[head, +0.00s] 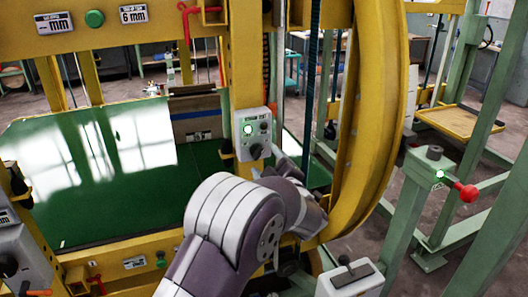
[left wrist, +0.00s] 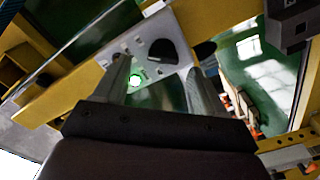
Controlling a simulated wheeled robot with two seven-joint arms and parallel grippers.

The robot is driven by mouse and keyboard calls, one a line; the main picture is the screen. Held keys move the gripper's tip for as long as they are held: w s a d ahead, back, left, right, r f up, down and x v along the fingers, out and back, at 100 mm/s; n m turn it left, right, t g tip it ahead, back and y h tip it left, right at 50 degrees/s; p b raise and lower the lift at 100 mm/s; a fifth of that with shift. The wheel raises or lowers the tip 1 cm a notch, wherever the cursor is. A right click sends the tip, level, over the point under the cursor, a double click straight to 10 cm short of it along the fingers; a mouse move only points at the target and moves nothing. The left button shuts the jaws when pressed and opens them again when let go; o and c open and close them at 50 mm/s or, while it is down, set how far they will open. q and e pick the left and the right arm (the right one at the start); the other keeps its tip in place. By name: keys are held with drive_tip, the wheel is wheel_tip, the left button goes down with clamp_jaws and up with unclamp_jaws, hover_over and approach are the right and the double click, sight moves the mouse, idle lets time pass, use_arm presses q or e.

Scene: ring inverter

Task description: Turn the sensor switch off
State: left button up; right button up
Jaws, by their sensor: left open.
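The sensor switch is likely the grey control box (head: 253,133) on the yellow post, with a lit green lamp and dark knobs. In the left wrist view its pale panel (left wrist: 186,57) shows a black knob (left wrist: 163,52) and the green lamp (left wrist: 137,79). My left gripper (head: 268,163) is just below and right of the box in the head view. In the wrist view the open fingers of my left gripper (left wrist: 157,70) stand either side of the lamp and below the knob. Contact cannot be told. My right gripper is out of view.
A curved yellow ring frame (head: 372,115) stands close to the right of my left arm. A green reflective bed (head: 100,205) lies to the left.

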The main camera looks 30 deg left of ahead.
sight(259, 156)
use_arm(q)
drive_tip(key=x, duration=0.4)
drive_tip(key=shift+s+a, duration=0.15)
drive_tip(key=shift+a, duration=0.2)
drive_tip(key=shift+d, duration=0.2)
drive_tip(key=shift+a, duration=0.1)
drive_tip(key=c, duration=1.1)
drive_tip(key=shift+o, duration=0.2)
drive_tip(key=shift+f+n+b, duration=0.2)
drive_tip(key=shift+n+b, duration=0.2)
drive_tip(key=shift+b, duration=0.05)
drive_tip(key=n+b, duration=0.4)
drive_tip(key=b, duration=0.1)
drive_tip(key=n+b, duration=0.3)
drive_tip(key=b, duration=0.3)
drive_tip(key=n+b, duration=0.4)
drive_tip(key=b, duration=0.2)
drive_tip(key=shift+f+n, duration=0.3)
drive_tip(key=shift+f, duration=0.1)
drive_tip(key=shift+r+n+b, duration=0.2)
drive_tip(key=shift+n+b, duration=1.5)
drive_tip(key=shift+n, duration=0.2)
